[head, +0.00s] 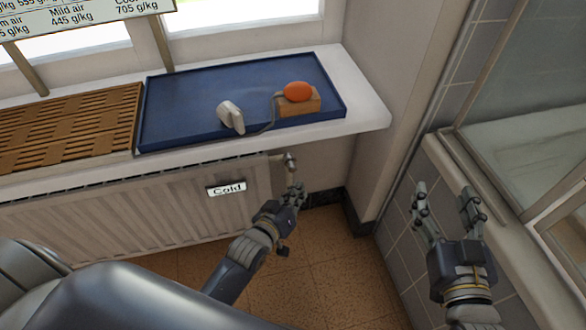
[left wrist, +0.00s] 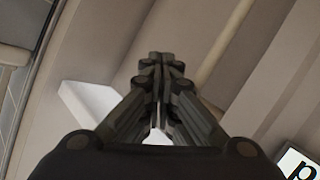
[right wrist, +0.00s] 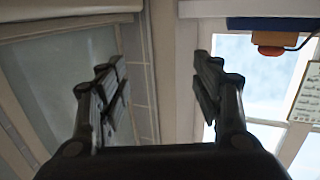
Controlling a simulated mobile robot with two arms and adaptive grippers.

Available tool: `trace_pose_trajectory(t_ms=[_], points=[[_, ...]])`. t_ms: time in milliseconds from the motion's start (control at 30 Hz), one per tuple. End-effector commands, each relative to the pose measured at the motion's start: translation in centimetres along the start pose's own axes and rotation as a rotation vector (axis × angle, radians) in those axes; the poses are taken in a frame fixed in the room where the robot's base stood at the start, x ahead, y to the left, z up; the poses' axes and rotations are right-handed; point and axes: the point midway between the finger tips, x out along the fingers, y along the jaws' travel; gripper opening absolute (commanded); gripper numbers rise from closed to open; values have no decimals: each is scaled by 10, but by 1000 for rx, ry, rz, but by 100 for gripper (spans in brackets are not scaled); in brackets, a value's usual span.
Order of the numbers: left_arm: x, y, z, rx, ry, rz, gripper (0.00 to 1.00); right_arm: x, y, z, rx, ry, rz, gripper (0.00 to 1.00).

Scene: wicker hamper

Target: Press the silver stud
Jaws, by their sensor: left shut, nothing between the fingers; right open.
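A small silver fitting (head: 290,159) sticks out at the right end of the radiator, just under the sill; it is the likeliest silver stud, but it is too small to be sure. My left gripper (head: 296,190) is shut and empty, its fingertips pointing up just below that fitting, and I cannot tell whether they touch it. In the left wrist view the closed fingertips (left wrist: 160,62) meet in the middle, and no stud can be made out. My right gripper (head: 446,192) is open and empty at the right, near the tiled wall; its spread fingers (right wrist: 157,75) also show in the right wrist view.
A blue tray (head: 185,90) on the white sill holds an orange bulb (head: 298,91) on a wooden block (head: 303,106), with a cord, and a pale grey piece (head: 230,117). A wooden slatted rack (head: 70,122) lies left. The radiator (head: 130,212) bears a "Cold" label (head: 226,188).

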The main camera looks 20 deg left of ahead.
Motion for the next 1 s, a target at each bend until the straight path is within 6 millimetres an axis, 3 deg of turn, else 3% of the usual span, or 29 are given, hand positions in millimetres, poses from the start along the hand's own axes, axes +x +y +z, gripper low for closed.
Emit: trace_pose_trajectory(t_ms=[533, 1000], points=[[-16, 12, 12, -1, -1, 0, 0, -14, 7, 50, -1, -259, 15, 60], [-18, 13, 13, 1, 0, 0, 0, -16, 7, 55, -1, -284, 17, 60]])
